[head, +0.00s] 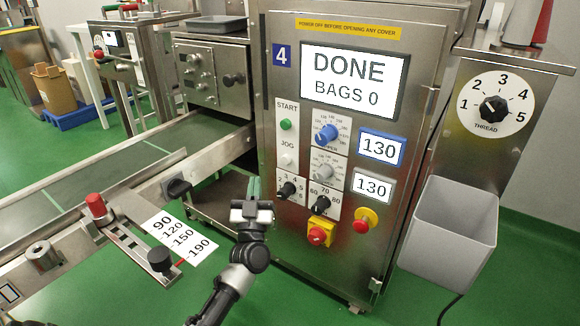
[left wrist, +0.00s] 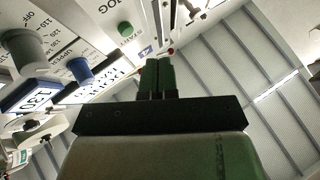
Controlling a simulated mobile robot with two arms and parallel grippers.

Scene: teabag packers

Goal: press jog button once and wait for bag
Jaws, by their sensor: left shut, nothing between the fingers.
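The white jog button (head: 287,159) sits under the JOG label on the steel control panel (head: 262,120), below the green start button (head: 286,125). The screen (head: 352,82) reads "DONE" and "BAGS 0". My left gripper (head: 254,186) is shut and empty, low and left of the jog button, apart from it in the picture. In the left wrist view its closed fingers (left wrist: 157,75) point up near the green start button (left wrist: 124,28), with the JOG lettering at the top edge. The jog button itself is not clear there. My right gripper is out of view. No bag is seen.
Dials (head: 327,133) and a red stop button (head: 318,236) on a yellow base share the panel. A conveyor (head: 60,195) with a red knob (head: 95,204) lies to the left. A grey bin (head: 450,225) hangs at the right under the thread dial (head: 493,107).

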